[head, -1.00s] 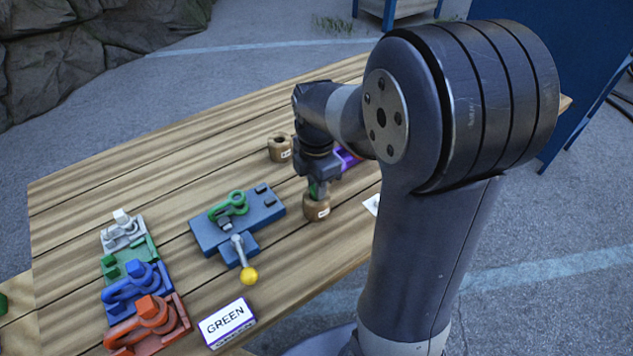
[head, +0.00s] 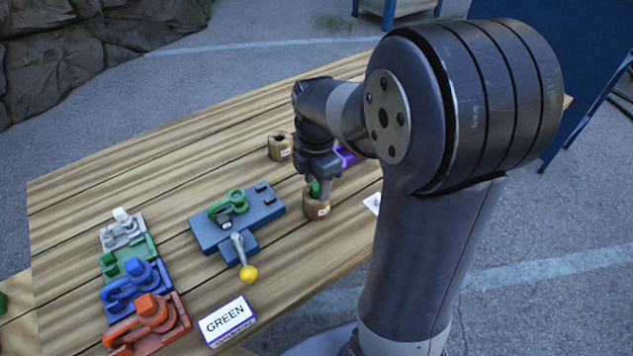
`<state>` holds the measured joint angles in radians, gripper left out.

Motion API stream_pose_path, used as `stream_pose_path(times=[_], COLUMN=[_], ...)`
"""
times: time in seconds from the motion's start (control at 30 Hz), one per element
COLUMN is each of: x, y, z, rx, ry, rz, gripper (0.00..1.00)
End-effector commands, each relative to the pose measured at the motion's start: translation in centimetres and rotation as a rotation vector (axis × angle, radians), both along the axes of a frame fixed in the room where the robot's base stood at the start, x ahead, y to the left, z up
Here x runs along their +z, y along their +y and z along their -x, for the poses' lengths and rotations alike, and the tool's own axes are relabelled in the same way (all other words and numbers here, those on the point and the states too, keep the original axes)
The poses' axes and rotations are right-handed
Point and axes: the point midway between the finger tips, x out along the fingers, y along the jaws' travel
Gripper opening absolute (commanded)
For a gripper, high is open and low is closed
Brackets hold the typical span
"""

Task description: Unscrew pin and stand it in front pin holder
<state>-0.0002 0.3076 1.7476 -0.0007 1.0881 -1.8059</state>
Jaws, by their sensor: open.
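My gripper (head: 319,186) points down over the front pin holder (head: 316,208), a brown round cup with a small white label. The jaws are open around a green pin (head: 314,189), whose top shows just above the holder's rim. How deep the pin sits is hidden by the fingers and the cup. The rear pin holder (head: 279,147), a similar brown cup, stands farther back with a dark hole in its top. The green shackle (head: 232,203) lies on a blue clamp fixture (head: 203,232) with a yellow-knobbed lever (head: 248,273).
White, green, blue and red trays stand in a row at the left; the white (head: 122,232), blue (head: 136,283) and red (head: 150,318) ones hold shackles. A GREEN sign (head: 227,320) stands at the front. A purple object (head: 348,157) is partly behind my arm. The table's back left is clear.

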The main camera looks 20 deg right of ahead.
Motion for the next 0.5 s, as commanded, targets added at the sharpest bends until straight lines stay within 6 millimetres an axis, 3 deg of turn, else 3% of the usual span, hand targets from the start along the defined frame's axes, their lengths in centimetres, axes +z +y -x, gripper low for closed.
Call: stream_pose_path(times=[0.3, 0.5], x=[6.2, 9.2], y=[0.0, 0.0], z=[-0.1, -0.1], rx=[0.0, 0.0], ry=[-0.008, -0.005], rz=[0.0, 0.0], gripper=[0.45, 0.45])
